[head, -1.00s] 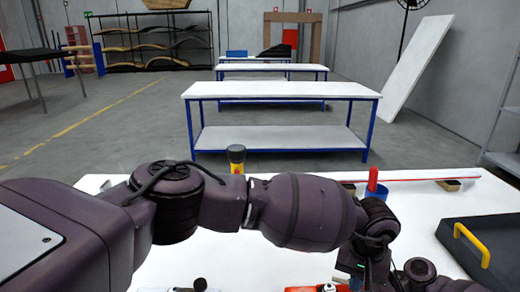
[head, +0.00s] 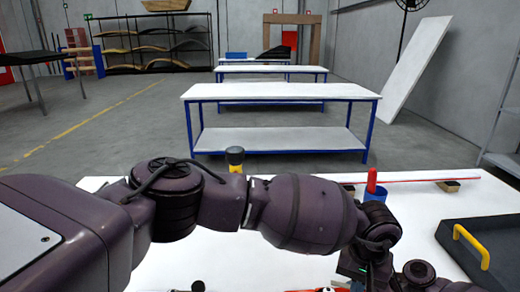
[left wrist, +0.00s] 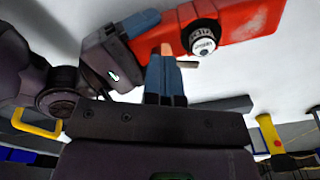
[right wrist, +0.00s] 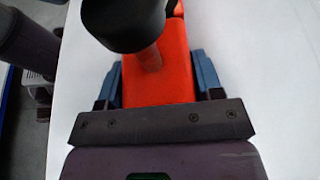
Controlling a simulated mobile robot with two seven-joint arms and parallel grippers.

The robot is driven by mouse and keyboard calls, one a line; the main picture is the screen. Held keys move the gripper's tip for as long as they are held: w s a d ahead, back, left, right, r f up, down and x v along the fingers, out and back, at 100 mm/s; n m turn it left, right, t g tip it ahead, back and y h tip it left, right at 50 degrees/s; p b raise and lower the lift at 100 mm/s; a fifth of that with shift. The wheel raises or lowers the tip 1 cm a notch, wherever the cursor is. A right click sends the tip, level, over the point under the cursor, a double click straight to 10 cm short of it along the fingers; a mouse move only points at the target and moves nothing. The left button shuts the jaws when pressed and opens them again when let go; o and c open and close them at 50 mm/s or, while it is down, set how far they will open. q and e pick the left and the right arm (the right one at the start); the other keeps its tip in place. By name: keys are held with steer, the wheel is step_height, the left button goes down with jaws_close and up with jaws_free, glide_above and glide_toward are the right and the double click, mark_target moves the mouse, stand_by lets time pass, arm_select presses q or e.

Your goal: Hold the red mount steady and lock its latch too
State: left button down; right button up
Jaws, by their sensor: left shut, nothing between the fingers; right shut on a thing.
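The red mount (left wrist: 240,18) shows at the top of the left wrist view, with a round white-and-black knob (left wrist: 202,42) on its side. My right gripper (right wrist: 157,85) is shut on the mount, one blue finger on each side. A black-capped latch handle (right wrist: 122,22) on a pale stem stands over the mount in the right wrist view. My left gripper (left wrist: 167,62) is shut and empty, its fingertips close to the mount and beside the right gripper. A small orange-pink piece shows at those tips; I cannot tell whether they touch it. In the head view my left arm hides most of this.
The white table (head: 225,262) is mostly clear on the left. A blue cup (head: 376,192) with a red handle stands at the back right. A black tray (head: 470,240) with a yellow handle lies at the right. A yellow-and-black object (head: 235,160) stands at the far edge.

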steer(key=shift+a+f, duration=0.2)
arm_select(q)
steer(key=shift+s+r, duration=0.25)
steer(key=shift+r, duration=1.05)
steer(key=shift+s+r, duration=0.25)
steer(key=shift+r, duration=1)
arm_select(e)
steer(key=shift+d+f, duration=0.1)
steer(key=shift+d, duration=0.15)
steer(key=o, duration=1.1)
steer(key=shift+w, duration=0.1)
arm_select(q)
steer(key=shift+w, duration=0.1)
arm_select(e)
steer(key=shift+d, duration=0.1)
